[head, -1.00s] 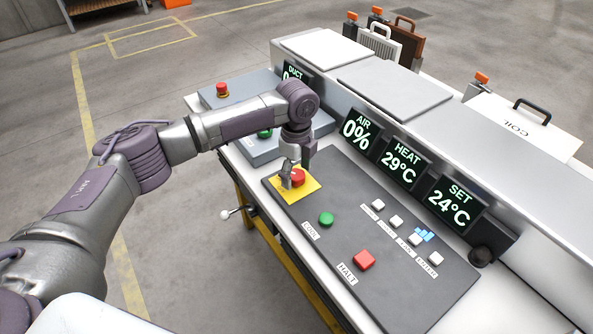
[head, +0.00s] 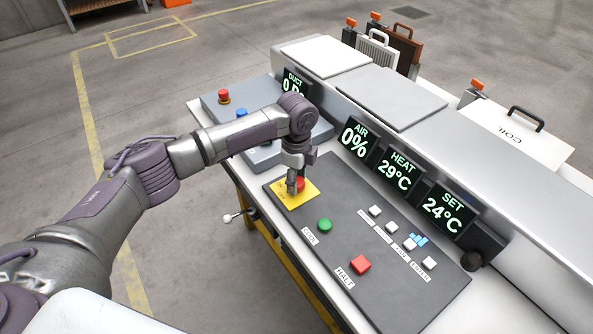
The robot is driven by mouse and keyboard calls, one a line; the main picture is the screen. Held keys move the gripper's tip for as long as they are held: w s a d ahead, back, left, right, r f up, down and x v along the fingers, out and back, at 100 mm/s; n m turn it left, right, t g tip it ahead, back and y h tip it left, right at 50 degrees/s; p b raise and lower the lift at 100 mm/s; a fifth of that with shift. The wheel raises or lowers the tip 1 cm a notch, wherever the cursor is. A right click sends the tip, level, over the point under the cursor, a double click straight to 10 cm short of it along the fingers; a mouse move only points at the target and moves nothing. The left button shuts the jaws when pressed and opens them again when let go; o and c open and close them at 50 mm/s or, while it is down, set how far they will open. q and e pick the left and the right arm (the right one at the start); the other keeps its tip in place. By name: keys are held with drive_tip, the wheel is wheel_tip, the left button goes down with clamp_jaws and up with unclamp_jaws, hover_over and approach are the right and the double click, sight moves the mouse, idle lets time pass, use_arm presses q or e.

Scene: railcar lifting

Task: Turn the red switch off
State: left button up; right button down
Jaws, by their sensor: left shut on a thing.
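The red switch (head: 301,184) sits on a yellow plate (head: 311,195) at the far left end of the dark control panel (head: 385,252). My left gripper (head: 293,188) points down over the yellow plate and is shut on the red switch. Its fingers and wrist hide part of the switch, so its exact turn angle cannot be read. My right gripper is not in view.
The panel also has a green button (head: 324,225), a red HALT button (head: 360,264) and several white keys. Displays, including HEAT (head: 400,172), stand behind it. A grey box with another red button (head: 223,97) lies at the back left.

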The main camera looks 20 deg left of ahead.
use_arm(q)
drive_tip(key=n+p, duration=0.2)
drive_tip(key=p, duration=0.1)
drive_tip(key=n+p, duration=0.3)
drive_tip(key=shift+r+n, duration=0.2)
drive_tip(key=shift+n, duration=0.1)
drive_tip(key=shift+f+n+p, duration=0.2)
drive_tip(key=shift+n+p, duration=1.35)
drive_tip(key=shift+n, duration=0.35)
drive_tip(key=o, duration=1.1)
drive_tip(key=shift+o, duration=0.2)
wheel_tip(320, 180, up, 12)
